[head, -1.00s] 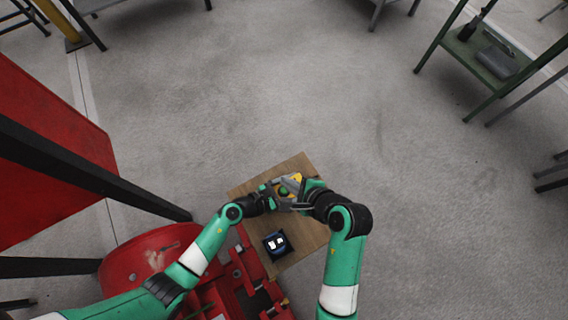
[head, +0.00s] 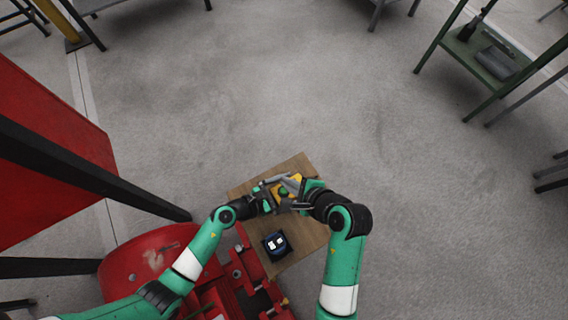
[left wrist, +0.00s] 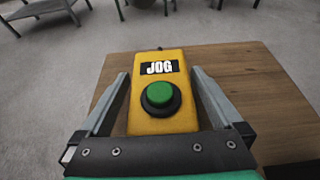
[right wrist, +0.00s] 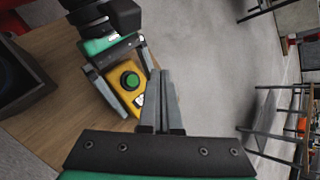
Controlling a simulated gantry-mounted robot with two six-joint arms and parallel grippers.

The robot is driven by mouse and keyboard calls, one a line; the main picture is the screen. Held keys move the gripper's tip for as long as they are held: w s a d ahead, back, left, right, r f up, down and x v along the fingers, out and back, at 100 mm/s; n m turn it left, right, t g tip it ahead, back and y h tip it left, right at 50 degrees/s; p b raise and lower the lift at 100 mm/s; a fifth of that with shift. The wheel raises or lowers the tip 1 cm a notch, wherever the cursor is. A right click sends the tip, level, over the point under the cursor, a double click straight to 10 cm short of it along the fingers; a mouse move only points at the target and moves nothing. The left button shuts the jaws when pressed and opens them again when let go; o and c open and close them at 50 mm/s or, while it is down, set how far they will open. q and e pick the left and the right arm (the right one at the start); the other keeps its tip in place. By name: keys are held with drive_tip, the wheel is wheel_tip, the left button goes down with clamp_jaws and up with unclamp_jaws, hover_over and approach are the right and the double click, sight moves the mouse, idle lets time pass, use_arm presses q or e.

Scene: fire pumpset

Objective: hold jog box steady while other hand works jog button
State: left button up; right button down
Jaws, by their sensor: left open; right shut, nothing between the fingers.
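The yellow jog box (left wrist: 160,113) has a black JOG label and a green button (left wrist: 159,95); it lies on the wooden table. It shows small between my grippers in the head view, and the green button shows in the right wrist view (right wrist: 131,80). My left gripper (left wrist: 159,73) is open, with one finger along each side of the box and a narrow gap at each side. My right gripper (right wrist: 161,74) is shut and empty. In the right wrist view its fingertips appear beside the box; I cannot tell their height above it.
The wooden table (head: 309,232) has bare surface around the box. A dark box with white items inside (head: 276,245) stands nearer on the table. Red machinery (head: 150,262) is at the left. A green shelf (head: 480,50) stands far right. The grey floor beyond is open.

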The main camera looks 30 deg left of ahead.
use_arm(q)
drive_tip(key=v, duration=1)
drive_tip(key=shift+r, duration=0.1)
